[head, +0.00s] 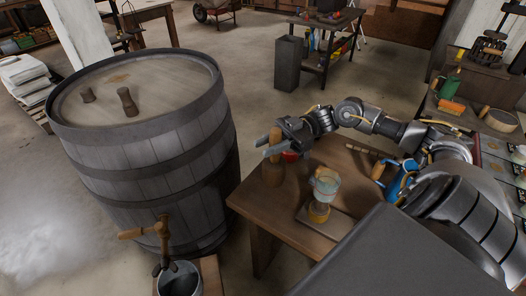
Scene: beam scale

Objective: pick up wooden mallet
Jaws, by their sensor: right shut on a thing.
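The wooden mallet (272,173) is upright, with its thick brown head down and its lighter handle up, near the left corner of the wooden table (290,216). My right gripper (275,143) reaches in from the right and is shut on the mallet's handle. The view does not make clear whether the head touches the tabletop. My left gripper is not in view.
A glass vessel with an amber base (325,184) stands close to the right of the mallet. A red object (291,156) lies just behind the mallet. A big barrel (150,150) stands left of the table. A blue-handled object (399,183) is under my right arm.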

